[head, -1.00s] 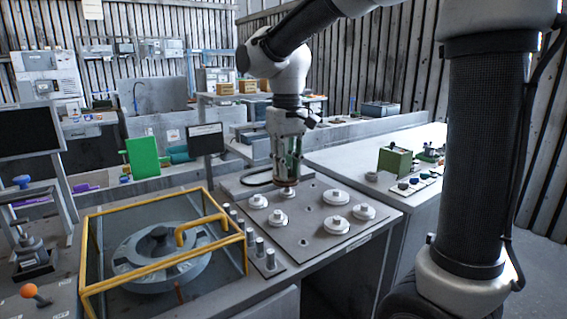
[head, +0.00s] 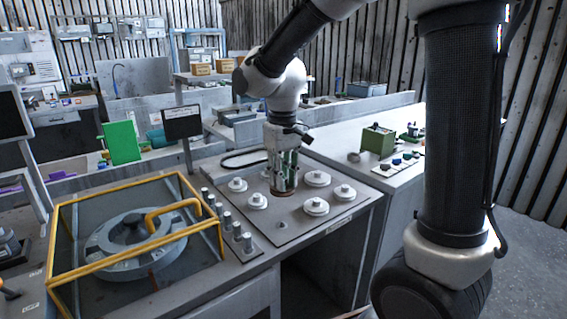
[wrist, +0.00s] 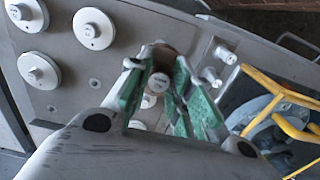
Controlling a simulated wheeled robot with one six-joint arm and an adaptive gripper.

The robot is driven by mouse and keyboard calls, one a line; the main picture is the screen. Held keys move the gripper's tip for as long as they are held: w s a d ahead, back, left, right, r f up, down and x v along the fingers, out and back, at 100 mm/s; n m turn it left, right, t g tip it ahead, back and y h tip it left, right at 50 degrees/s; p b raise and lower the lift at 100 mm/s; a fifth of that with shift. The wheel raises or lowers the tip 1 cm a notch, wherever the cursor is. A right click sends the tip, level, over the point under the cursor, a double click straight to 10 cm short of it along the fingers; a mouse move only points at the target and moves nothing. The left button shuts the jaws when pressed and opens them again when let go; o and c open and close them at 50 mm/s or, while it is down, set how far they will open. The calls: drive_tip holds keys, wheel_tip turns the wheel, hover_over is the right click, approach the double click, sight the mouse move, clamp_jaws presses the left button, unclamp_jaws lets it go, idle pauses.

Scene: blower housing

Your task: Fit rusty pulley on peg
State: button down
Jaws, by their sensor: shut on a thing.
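My gripper (head: 284,186) points straight down over the middle of the grey pulley board (head: 250,232). Its green-lined fingers are shut on the rusty pulley (head: 283,192), a small brown disc. The pulley also shows brown between the fingertips in the wrist view (wrist: 164,54). In the head view it is low, close to the board surface.
A row of metal posts (head: 226,221) stands left of the board. Beyond it is a yellow frame (head: 62,236) around a grey round housing (head: 112,240). A green box (head: 378,139) stands on the bench at the right. Free floor shows at the lower right.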

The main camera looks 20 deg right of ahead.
hover_over(283, 222)
drive_tip(key=shift+f, duration=4.35)
drive_tip(key=shift+f, duration=0.35)
drive_tip(key=shift+f, duration=0.35)
drive_tip(key=shift+f, duration=0.5)
drive_tip(key=c, duration=1.2)
unclamp_jaws()
drive_tip(key=shift+r, duration=0.15)
